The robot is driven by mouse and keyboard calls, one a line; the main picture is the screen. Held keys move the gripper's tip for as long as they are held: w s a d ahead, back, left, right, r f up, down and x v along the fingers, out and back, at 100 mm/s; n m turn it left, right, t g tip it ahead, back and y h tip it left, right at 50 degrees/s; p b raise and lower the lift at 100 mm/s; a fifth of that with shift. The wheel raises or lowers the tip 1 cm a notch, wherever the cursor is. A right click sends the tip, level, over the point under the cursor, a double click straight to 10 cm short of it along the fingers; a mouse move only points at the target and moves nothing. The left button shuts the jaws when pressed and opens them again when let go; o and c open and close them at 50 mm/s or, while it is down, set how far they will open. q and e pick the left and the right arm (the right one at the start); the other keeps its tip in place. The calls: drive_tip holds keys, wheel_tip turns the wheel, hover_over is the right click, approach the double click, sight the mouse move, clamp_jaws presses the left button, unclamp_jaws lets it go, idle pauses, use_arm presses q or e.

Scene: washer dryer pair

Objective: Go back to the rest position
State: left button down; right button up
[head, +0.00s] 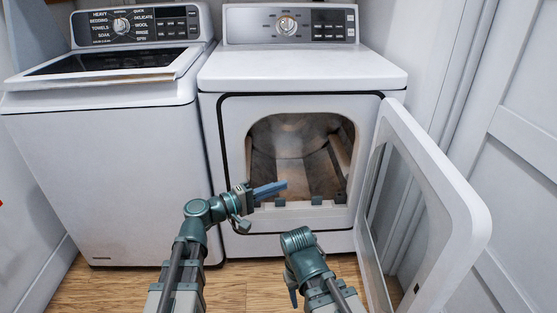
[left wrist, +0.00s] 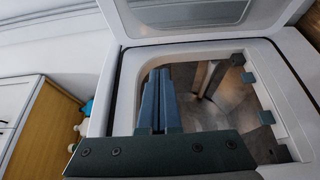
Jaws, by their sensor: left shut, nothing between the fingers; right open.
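My left gripper (head: 275,188) is shut and empty, in front of the lower left part of the dryer's opening. Its closed blue fingers also show in the left wrist view (left wrist: 158,102), against the dryer opening. My right gripper (head: 293,294) is lower, in front of the dryer near the floor; its arm points forward and its fingers are mostly hidden behind its wrist. The dryer (head: 300,70) stands with its door (head: 452,178) swung wide open to the right. The drum (head: 290,145) inside looks empty.
A top-load washer (head: 110,170) stands left of the dryer, its lid (head: 105,62) appearing closed. A white panelled wall or door (head: 520,130) is at the right. The open dryer door sticks out beside my right arm. Wooden floor (head: 115,285) shows in front of the machines.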

use_arm(q)
drive_tip(key=s+a+f+m+g+y, duration=0.1)
drive_tip(key=s+f+m+g+y, duration=0.2)
drive_tip(key=f, duration=0.5)
drive_tip(key=s+a+f+m+g+y, duration=0.2)
drive_tip(key=s+f+g+y, duration=0.15)
drive_tip(key=f, duration=0.35)
drive_tip(key=s+a+f+m+g+y, duration=0.1)
drive_tip(key=s+a+f+y, duration=0.25)
drive_tip(key=a+y, duration=0.2)
drive_tip(key=s+a+f+g+y, duration=0.1)
drive_tip(key=s+a+f+y, duration=0.25)
drive_tip(key=a, duration=0.35)
drive_tip(key=s+d+r+m+y+p, duration=0.1)
drive_tip(key=s+d+r+m+p, duration=0.15)
drive_tip(key=d, duration=0.25)
drive_tip(key=s+d+r+m+p, duration=0.1)
drive_tip(key=s+d+m, duration=0.15)
drive_tip(key=d, duration=0.25)
wheel_tip(320, 180, up, 38)
drive_tip(key=s+n+p, duration=0.1)
drive_tip(key=p, duration=3.6)
drive_tip(key=shift+d+f+g, duration=0.25)
drive_tip(key=shift+d+g, duration=0.05)
drive_tip(key=shift+g, duration=0.15)
